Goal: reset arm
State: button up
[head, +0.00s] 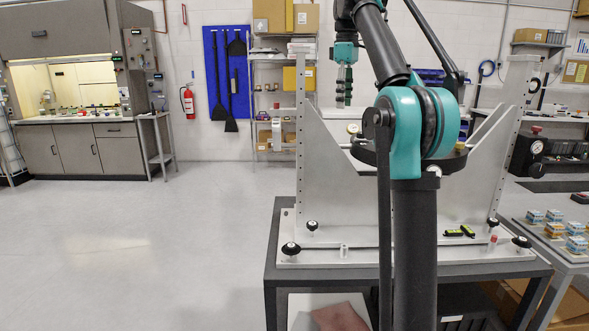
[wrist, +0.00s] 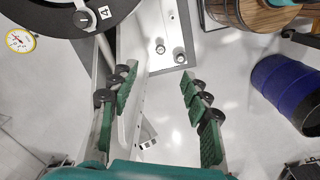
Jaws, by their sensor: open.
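My gripper (head: 344,92) hangs fingers-down in the head view, raised in front of the back wall and above the upper part of the grey mirror fixture (head: 340,185). In the wrist view my gripper (wrist: 158,78) has its two green-padded fingers spread wide, with nothing between them. My arm covers the middle and part of the right of the fixture in the head view.
The fixture stands on a grey table (head: 400,272) with black knobs and small yellow-green levels (head: 460,231). Shelving (head: 272,90) and a fire extinguisher (head: 188,102) stand behind. Open floor (head: 130,240) lies left. The wrist view shows a blue drum (wrist: 288,88) and a black disc (wrist: 60,30).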

jog(key=s+d+f+m+t, duration=0.1)
jog(key=s+f+m, duration=0.25)
jog(key=f, duration=1.05)
jog(key=s+d+f+m+t, duration=0.1)
jog(key=s+d+f+m, duration=0.2)
jog(key=f, duration=1.1)
jog(key=s+f+m+t, duration=0.2)
jog(key=s+f+m, duration=0.4)
jog(key=s+f, duration=1.7)
jog(key=shift+f, duration=0.55)
